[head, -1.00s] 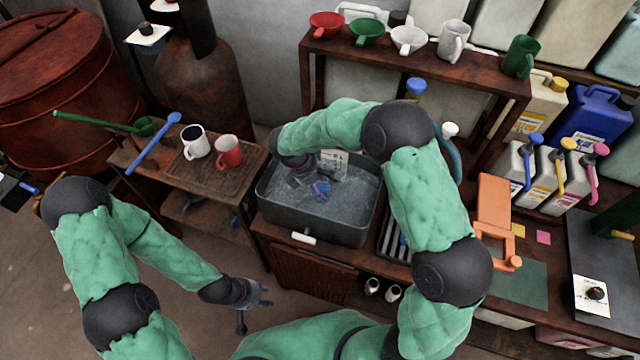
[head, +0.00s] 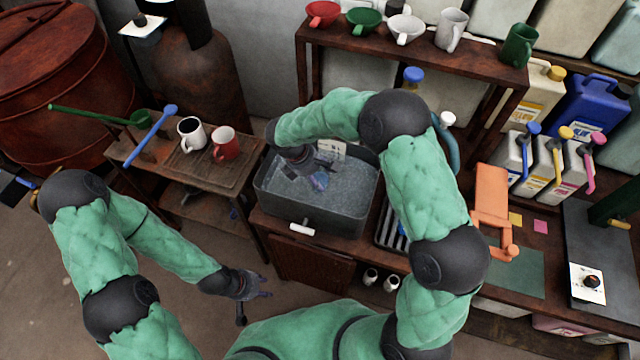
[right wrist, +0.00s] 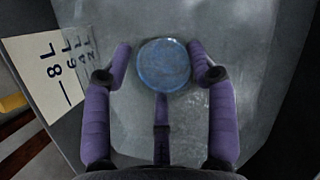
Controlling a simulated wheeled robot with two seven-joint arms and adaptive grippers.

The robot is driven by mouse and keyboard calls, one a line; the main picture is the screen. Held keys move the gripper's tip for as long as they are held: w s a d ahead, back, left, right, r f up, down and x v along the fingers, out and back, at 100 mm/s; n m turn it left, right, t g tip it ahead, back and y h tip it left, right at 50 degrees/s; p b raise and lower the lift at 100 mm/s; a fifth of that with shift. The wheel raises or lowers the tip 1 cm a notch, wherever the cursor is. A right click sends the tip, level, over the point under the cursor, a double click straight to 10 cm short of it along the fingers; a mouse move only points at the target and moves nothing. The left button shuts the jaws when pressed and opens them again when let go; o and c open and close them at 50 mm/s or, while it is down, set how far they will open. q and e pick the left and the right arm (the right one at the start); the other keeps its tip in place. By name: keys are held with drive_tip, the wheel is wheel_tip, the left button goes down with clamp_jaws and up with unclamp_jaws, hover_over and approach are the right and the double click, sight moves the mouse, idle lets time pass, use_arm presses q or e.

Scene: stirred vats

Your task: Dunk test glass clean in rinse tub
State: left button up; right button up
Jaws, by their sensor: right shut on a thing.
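The rinse tub (head: 300,213) is a grey rectangular bin of clear liquid on the bench, in the middle of the head view. My right gripper (head: 318,174) reaches down into it and is shut on the test glass (head: 320,183), a small bluish piece mostly hidden by the fingers. In the right wrist view the test glass (right wrist: 163,65) shows as a round blue disc between the purple fingers of my right gripper (right wrist: 160,62). How deep it sits in the liquid is hard to tell. My left gripper (head: 263,287) is low, off the bench, empty, with fingers apart.
A white label (head: 332,150) marks the tub's back side. A slotted rack (head: 392,228) stands right of the tub. A shelf with funnels and mugs stands behind.

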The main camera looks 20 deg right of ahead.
drive_tip(key=shift+f, duration=0.1)
idle(0.5)
wheel_tip(320, 180, up, 16)
drive_tip(key=p, duration=1.2)
idle(0.7)
